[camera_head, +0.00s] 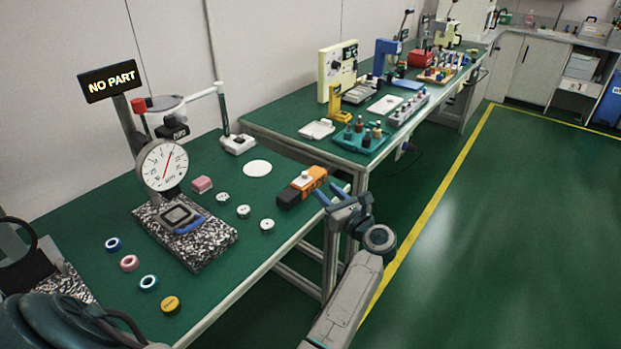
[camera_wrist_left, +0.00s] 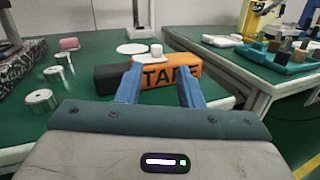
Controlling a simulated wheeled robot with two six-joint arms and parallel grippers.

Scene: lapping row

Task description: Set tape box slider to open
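The tape box (camera_head: 314,181) lies near the front edge of the green bench. It is orange with a black end towards the left, and a white knob (camera_head: 304,176) stands on top. In the left wrist view the box (camera_wrist_left: 180,77), marked "TAPE", lies ahead of my fingers, with its black end (camera_wrist_left: 108,78) and white knob (camera_wrist_left: 156,50) visible. My left gripper (camera_head: 327,192) is open, its blue fingers apart and pointing at the box's front side. Nothing shows between the fingers; whether a fingertip touches the box I cannot tell. My right gripper is not in view.
A dial gauge (camera_head: 163,165) stands on a speckled block (camera_head: 205,246) to the left. Several small metal cylinders (camera_head: 243,211), coloured rings (camera_head: 129,262) and a white disc (camera_head: 257,168) lie nearby. A second bench with a teal tray (camera_head: 357,144) stands beyond.

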